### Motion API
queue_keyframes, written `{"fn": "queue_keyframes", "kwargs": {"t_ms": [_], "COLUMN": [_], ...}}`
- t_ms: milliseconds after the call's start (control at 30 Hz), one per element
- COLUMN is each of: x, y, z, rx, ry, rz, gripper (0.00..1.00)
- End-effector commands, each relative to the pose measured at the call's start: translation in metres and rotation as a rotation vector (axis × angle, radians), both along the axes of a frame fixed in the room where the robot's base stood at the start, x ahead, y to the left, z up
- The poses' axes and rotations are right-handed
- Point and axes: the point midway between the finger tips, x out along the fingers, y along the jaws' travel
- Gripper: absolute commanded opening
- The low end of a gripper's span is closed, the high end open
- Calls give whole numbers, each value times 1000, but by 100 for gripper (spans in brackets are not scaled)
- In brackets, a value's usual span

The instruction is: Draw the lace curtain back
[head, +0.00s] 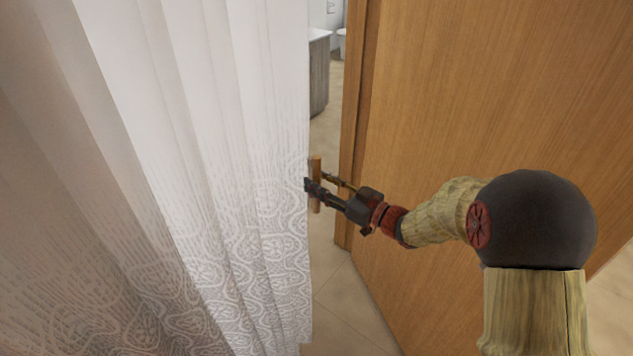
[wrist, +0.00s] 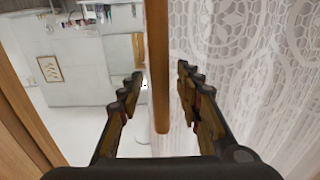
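The white lace curtain (head: 225,150) hangs in folds across the left half of the head view, with a patterned lower part. Its lace also fills the right side of the wrist view (wrist: 250,60). An upright wooden bar (head: 316,164) stands at the curtain's right edge; it also runs down the middle of the wrist view (wrist: 158,60). My gripper (head: 316,181) is at this bar. In the wrist view my gripper (wrist: 158,78) is open, one finger on each side of the bar, with gaps showing on both sides. The curtain partly hides the far finger.
A large wooden door or panel (head: 490,90) stands right of my gripper, close to my arm. A narrow gap between it and the curtain shows a tiled floor (head: 325,130) and a grey cabinet (head: 319,75) beyond.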

Motion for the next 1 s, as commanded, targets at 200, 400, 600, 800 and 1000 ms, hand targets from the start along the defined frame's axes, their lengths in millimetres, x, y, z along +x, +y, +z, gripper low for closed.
{"fn": "queue_keyframes", "kwargs": {"t_ms": [200, 400, 600, 800, 1000], "x": [8, 8, 8, 8, 8], "y": [10, 10, 10, 10, 10], "z": [1, 1, 1, 1, 1], "rx": [0, 0, 0, -1, -1], "ry": [-1, -1, -1, -1, -1], "rz": [0, -1, -1, -1, -1], "gripper": [35, 35, 25, 14, 3]}}
